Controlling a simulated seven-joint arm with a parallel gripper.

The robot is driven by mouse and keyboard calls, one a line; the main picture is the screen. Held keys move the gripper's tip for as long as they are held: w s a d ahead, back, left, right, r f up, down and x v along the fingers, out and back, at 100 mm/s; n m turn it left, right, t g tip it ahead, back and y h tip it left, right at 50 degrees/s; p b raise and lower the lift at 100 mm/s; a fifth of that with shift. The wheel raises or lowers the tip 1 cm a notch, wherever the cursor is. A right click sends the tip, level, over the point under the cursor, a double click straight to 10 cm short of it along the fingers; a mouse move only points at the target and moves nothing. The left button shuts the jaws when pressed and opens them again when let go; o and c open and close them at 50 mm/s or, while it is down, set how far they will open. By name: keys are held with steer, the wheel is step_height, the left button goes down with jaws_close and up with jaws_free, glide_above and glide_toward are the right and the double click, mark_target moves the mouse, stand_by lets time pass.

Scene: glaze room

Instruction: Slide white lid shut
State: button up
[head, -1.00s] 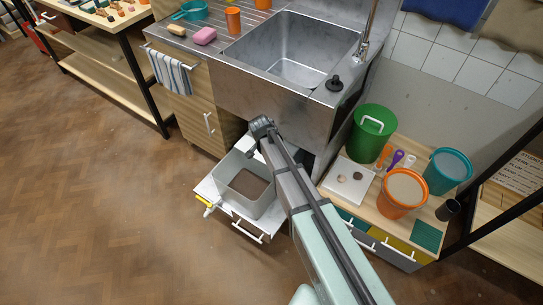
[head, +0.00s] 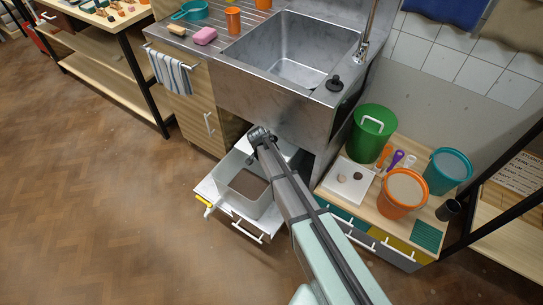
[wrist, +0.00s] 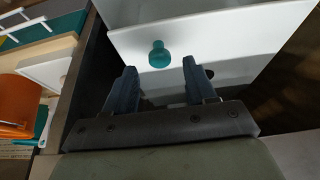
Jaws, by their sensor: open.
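A pale bin (head: 236,203) with brown material inside stands on a pulled-out white drawer or tray below the sink. The white lid (wrist: 215,38) fills the upper part of the wrist view, with a teal knob (wrist: 158,53) on its near face. In the head view my arm hides the knob, and only a pale patch that may be the lid shows beside it. My gripper (wrist: 160,68) is open and empty. Its fingertips sit on either side of the knob's line, just short of it. In the head view my gripper (head: 257,134) is over the bin's back end.
The steel sink (head: 290,50) overhangs close behind my gripper. To the right, a low cabinet carries a green bin (head: 371,135), an orange bucket (head: 403,192) and a teal bucket (head: 447,170). The wooden floor (head: 110,220) at left is clear.

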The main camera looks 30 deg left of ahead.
steer(key=shift+x, duration=1.4)
steer(key=shift+c, duration=0.3)
jaws_close()
